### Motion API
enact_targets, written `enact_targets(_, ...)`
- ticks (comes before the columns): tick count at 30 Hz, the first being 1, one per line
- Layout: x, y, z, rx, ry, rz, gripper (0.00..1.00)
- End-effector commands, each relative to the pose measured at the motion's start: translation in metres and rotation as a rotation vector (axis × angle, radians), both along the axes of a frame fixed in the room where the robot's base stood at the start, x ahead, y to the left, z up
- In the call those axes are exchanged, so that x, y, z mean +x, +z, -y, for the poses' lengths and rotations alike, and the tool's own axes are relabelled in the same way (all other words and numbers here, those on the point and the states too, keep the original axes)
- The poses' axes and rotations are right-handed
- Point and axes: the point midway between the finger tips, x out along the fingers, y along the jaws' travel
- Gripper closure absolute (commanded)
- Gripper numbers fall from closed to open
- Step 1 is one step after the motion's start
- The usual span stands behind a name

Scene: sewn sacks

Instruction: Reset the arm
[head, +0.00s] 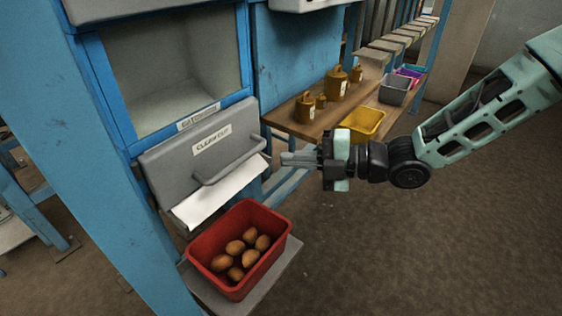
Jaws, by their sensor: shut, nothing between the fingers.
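My arm (480,118) reaches in from the right side of the head view. My gripper (300,159) points left with its fingers together and nothing between them. It is in the air to the right of a grey flap with a handle (205,150), which is labelled "CLEAN OUT". The fingertips appear close to the flap's right end in the picture; I cannot tell whether they touch anything.
A red bin (283,240) with several brown potato-like lumps stands on a low shelf below. A white sheet (222,192) hangs under the flap. A wooden shelf (290,118) behind holds brass weights, a yellow bin (362,124) and a grey bin (396,90). Floor at right is clear.

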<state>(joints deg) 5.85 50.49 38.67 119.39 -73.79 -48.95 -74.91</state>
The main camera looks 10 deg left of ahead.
Motion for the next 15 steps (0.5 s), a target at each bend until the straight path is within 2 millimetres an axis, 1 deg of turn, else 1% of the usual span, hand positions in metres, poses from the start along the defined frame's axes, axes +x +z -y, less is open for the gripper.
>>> enact_targets(1,0.003,0.001,0.008,-0.001,-0.003,0.001,1.0)
enact_targets(3,0.007,0.003,0.018,-0.003,-0.003,0.001,1.0)
enact_targets(9,0.016,0.007,0.045,-0.001,-0.002,0.001,1.0)
enact_targets(12,0.018,0.008,0.053,-0.001,-0.001,0.001,1.0)
enact_targets(15,0.019,0.008,0.057,-0.002,0.0,0.0,1.0)
